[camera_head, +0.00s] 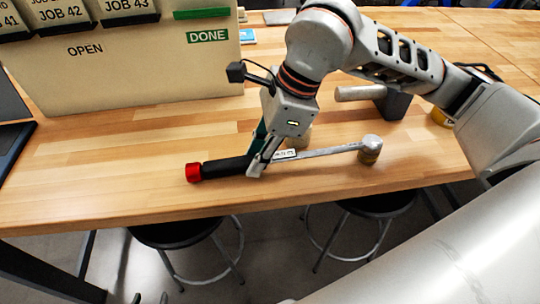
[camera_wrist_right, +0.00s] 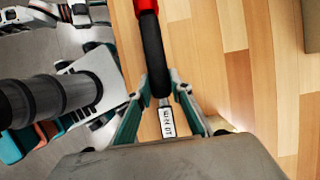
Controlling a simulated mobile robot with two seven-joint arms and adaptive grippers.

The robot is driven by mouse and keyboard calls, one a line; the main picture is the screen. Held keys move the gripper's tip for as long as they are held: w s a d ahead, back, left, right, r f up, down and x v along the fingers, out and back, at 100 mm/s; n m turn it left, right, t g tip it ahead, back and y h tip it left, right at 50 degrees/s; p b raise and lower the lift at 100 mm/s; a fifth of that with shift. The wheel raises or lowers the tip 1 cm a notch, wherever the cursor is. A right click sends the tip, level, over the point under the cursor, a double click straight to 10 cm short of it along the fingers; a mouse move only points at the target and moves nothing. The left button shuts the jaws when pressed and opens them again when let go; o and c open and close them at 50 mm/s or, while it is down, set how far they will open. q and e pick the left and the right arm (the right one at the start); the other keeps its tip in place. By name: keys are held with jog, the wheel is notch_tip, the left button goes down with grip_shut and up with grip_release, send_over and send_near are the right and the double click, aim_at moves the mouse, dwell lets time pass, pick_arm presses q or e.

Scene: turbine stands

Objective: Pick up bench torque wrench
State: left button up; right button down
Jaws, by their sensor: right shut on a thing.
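The torque wrench (camera_head: 225,168) has a red end cap, a black handle, a silver shaft with a white label, and a round head at right. It lies along the front part of the bench; I cannot tell whether it touches the wood. My right gripper (camera_head: 258,168) points down and is shut on the wrench where the handle meets the shaft. In the right wrist view, the black handle (camera_wrist_right: 153,55) runs between the two green-sided fingers (camera_wrist_right: 158,100), with the label near the palm. My left gripper is not in view.
A cream job board (camera_head: 130,75) with pockets stands at the back left of the wooden bench (camera_head: 100,165). A dark block with a pale cylinder (camera_head: 360,92) stands behind the wrench. Two stools (camera_head: 175,233) are below the front edge. The bench's left front is clear.

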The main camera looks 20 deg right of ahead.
jog(key=shift+w+r, duration=0.1)
jog(key=shift+r, duration=0.4)
notch_tip(320, 180, up, 19)
jog(key=p, duration=0.2)
jog(key=shift+r, duration=0.1)
